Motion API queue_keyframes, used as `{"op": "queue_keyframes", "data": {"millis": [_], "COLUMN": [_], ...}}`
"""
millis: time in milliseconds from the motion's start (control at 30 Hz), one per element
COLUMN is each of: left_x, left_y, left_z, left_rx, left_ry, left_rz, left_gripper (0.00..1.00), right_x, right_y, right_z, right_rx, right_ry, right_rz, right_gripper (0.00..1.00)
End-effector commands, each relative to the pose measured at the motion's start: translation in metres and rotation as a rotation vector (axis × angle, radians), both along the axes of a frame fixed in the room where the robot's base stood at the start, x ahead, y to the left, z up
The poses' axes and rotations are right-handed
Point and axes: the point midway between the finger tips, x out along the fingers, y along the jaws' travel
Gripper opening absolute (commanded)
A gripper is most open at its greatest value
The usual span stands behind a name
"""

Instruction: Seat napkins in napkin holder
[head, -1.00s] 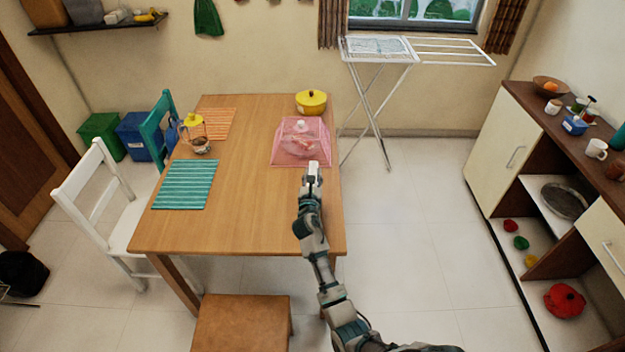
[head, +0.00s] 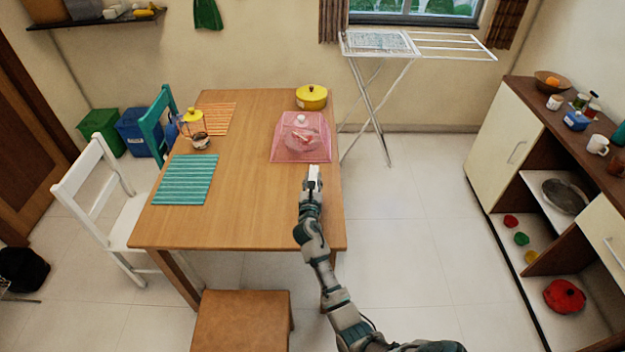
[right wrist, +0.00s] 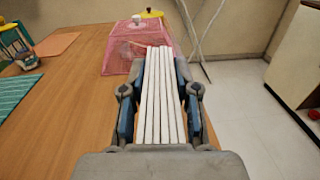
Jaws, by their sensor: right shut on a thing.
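Several white napkins (right wrist: 160,95) stand in a narrow stack between the fingers of my right gripper (right wrist: 161,62), which is shut on them. In the head view the right gripper (head: 314,177) is over the right part of the wooden table (head: 245,205), just in front of the pink mesh cover. The white of the napkins shows small at its tip there. I cannot make out a napkin holder for certain. A small round item (head: 201,141) by the yellow-topped jug is too small to identify. My left gripper is not in view.
The pink mesh cover (head: 287,155) lies just beyond the napkins, with a yellow pot (head: 311,97) behind it. The yellow-topped jug (head: 192,124), a teal mat (head: 184,180) and an orange mat (head: 216,118) are on the left. The table's middle is clear.

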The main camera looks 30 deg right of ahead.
Motion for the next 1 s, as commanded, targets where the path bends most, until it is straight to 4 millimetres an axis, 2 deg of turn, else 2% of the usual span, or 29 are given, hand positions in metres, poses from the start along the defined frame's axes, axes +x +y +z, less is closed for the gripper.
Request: {"op": "queue_keyframes", "data": {"millis": [433,1000], "left_x": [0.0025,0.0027], "left_y": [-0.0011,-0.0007], "left_z": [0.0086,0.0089], "left_rx": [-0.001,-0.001], "left_ry": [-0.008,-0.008], "left_rz": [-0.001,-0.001], "left_gripper": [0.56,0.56], "right_x": [-0.0007,-0.0008], "right_y": [0.0009,0.0011], "right_z": [0.0016,0.0008], "right_rx": [-0.002,-0.001], "right_ry": [0.000,-0.001], "right_rz": [0.000,0.000], "right_gripper": [0.00,0.00]}}
